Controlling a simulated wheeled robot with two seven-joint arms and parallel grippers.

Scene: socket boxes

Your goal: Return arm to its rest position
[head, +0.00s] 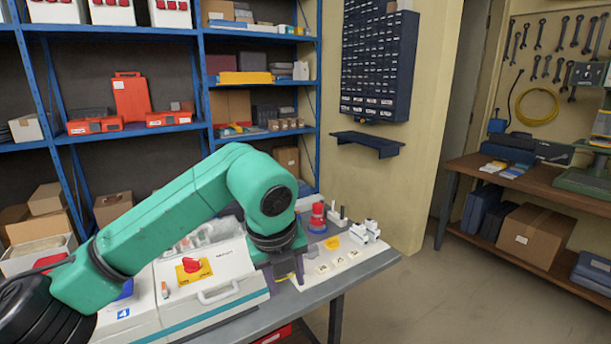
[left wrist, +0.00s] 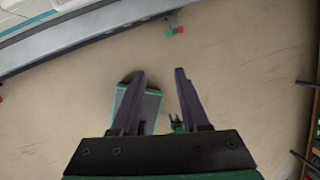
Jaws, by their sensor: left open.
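My left arm is green and bent, coming in from the left across the workbench. My left gripper (head: 289,272) points down near the front edge of the bench, beside the white case. It is partly hidden by the wrist in the head view. In the left wrist view the two dark fingers of the gripper (left wrist: 160,76) are apart with nothing between them, and bare floor shows beyond. My right gripper is in neither view.
A white case (head: 228,283) with a red switch (head: 191,265) stands left of the gripper. The bench edge (left wrist: 95,36) crosses the wrist view. Blue shelves (head: 204,100) stand behind.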

